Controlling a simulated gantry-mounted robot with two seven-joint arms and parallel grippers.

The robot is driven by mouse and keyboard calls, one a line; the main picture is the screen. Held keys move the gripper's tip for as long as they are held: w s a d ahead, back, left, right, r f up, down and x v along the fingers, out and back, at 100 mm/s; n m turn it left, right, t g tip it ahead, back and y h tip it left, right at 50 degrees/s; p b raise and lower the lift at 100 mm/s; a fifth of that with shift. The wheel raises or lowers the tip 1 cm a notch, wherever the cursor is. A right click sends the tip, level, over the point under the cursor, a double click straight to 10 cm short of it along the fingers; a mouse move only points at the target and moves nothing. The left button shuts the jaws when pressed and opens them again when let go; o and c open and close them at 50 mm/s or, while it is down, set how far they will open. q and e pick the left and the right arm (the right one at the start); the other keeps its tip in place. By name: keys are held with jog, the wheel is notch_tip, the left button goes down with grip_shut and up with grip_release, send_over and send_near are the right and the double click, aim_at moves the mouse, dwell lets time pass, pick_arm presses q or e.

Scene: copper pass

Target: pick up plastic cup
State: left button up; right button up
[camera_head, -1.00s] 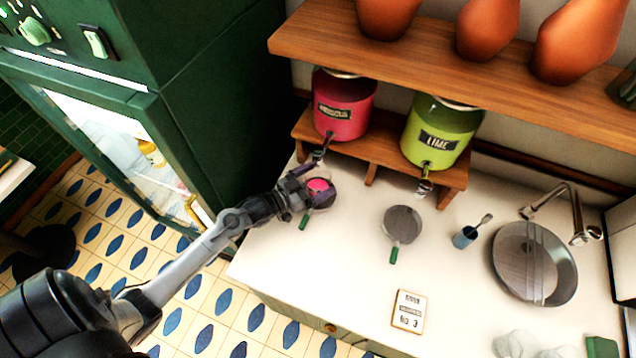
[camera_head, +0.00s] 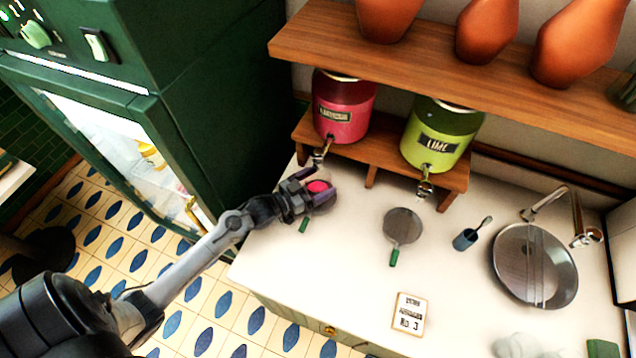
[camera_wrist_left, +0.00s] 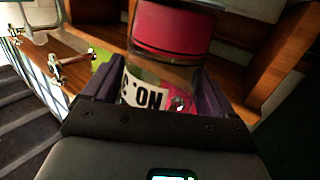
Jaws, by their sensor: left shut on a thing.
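The plastic cup (camera_head: 318,186) shows as a pink round top at the left end of the white counter, below the red dispenser. In the left wrist view the cup (camera_wrist_left: 170,65) is clear-walled with a pink-red upper part, and a white label with black letters shows at its lower part. My left gripper (camera_head: 320,190) is shut on the cup, with a purple finger on each side of it. The fingers hide part of its sides. I cannot tell whether its base touches the counter. My right gripper is not in view.
A red dispenser (camera_head: 342,108) and a green lime dispenser (camera_head: 438,135) stand on a wooden rack close behind. The front counter is mostly clear.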

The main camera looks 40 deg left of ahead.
aim_at(318, 175)
pick_arm(q)
jog(key=shift+r, duration=0.2)
jog(key=shift+r, duration=1.6)
jog(key=f+b+v, duration=0.1)
jog(key=v, duration=1.6)
jog(key=shift+s, duration=0.4)
jog(key=shift+s+a, duration=0.1)
